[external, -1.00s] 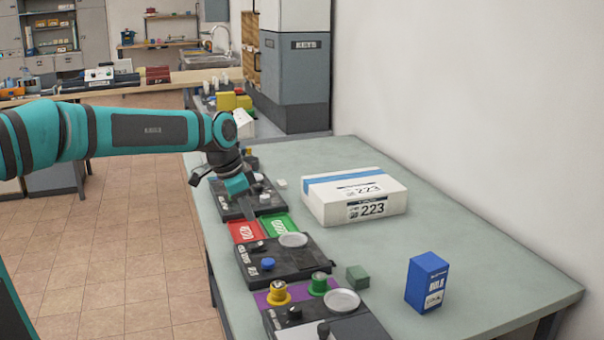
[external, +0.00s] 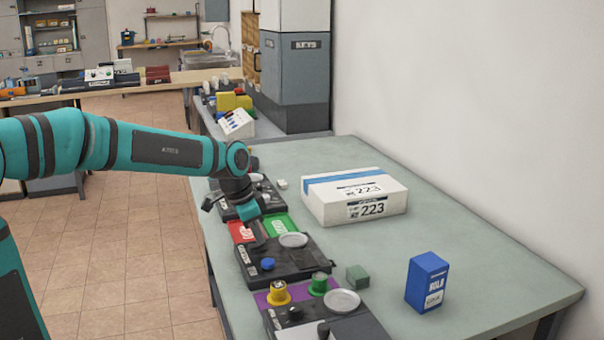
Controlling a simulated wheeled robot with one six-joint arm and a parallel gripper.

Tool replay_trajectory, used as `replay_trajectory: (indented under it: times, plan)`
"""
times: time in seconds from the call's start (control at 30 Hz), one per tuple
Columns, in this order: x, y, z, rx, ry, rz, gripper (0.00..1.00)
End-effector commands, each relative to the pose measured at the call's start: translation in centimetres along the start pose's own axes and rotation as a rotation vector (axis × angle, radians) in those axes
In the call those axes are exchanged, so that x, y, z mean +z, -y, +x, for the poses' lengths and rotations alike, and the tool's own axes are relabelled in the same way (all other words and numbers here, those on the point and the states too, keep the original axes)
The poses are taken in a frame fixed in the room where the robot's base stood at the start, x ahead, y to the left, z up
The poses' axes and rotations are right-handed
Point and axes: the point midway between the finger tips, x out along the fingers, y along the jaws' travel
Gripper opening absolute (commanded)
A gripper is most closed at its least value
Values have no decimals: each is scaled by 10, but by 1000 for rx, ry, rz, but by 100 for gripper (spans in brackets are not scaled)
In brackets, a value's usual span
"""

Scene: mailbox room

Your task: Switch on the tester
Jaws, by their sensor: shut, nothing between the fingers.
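Several black control panels stand in a row along the table's left edge, and I cannot tell from their small labels which one is the tester. The middle panel (external: 285,262) has a blue button (external: 268,264), a pale round disc (external: 293,240) and a small dark part near its far edge. The back panel (external: 226,211) is partly hidden by my arm. The front panel (external: 283,316) has a dark knob and a pale round dish (external: 342,301). My gripper (external: 260,238) is shut and empty, pointing down over the red tray and the far edge of the middle panel; contact cannot be told.
A red tray (external: 239,232) and a green tray (external: 279,226) lie between the back and middle panels. Yellow (external: 278,295) and green (external: 318,286) spools, a green block (external: 357,277), a blue box (external: 427,284) and a white parcel (external: 352,198) stand nearby.

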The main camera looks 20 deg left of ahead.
Motion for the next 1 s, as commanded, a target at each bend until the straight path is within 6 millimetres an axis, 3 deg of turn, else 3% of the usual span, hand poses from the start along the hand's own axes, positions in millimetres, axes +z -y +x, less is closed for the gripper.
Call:
replay_trajectory:
  times: [1.0]
  plan:
    - [14,0,-3,2,40,1,0]
